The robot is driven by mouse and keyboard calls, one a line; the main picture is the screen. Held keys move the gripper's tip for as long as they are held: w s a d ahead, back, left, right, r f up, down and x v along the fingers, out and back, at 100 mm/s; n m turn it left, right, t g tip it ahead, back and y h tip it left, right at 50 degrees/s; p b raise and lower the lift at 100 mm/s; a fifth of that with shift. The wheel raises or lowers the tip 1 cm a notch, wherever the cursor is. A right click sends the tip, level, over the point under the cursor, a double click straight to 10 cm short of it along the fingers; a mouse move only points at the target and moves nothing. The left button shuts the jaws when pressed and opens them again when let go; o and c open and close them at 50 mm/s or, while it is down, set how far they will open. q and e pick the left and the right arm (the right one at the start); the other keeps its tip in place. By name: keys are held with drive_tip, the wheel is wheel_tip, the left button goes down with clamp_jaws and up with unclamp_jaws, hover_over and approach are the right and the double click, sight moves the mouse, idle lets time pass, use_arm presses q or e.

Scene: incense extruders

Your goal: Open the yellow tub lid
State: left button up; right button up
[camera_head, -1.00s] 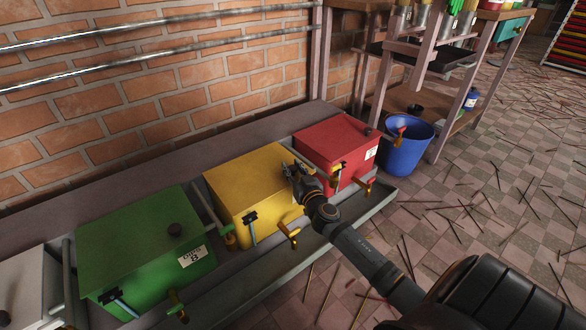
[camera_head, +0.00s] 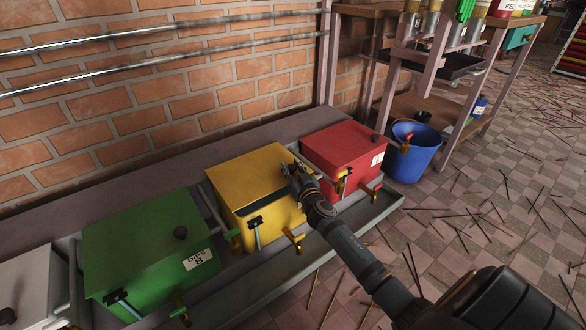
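The yellow tub (camera_head: 252,187) stands in the row on the bench, between the green tub and the red tub. My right gripper (camera_head: 290,170) is at the right front part of the yellow lid, over the place where the other tubs have a dark knob. The gripper and wrist hide that spot, so I see no yellow knob. The fingers are small and dark, and I cannot tell whether they are open, shut or holding the knob. My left gripper is not in view.
The green tub (camera_head: 140,245) is on the left and the red tub (camera_head: 342,147) is close on the right of my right gripper. Brass taps stick out in front. A blue bucket (camera_head: 412,160) stands on the floor at the right. Metal pipes run along the brick wall.

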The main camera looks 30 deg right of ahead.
drive_tip(key=o, duration=0.3)
drive_tip(key=shift+s, duration=0.1)
drive_tip(key=s, duration=0.4)
drive_tip(key=s+a, duration=0.1)
drive_tip(key=s, duration=0.2)
drive_tip(key=s+a, duration=0.1)
drive_tip(key=s, duration=0.3)
drive_tip(key=shift+s+a, duration=0.15)
drive_tip(key=shift+s, duration=0.2)
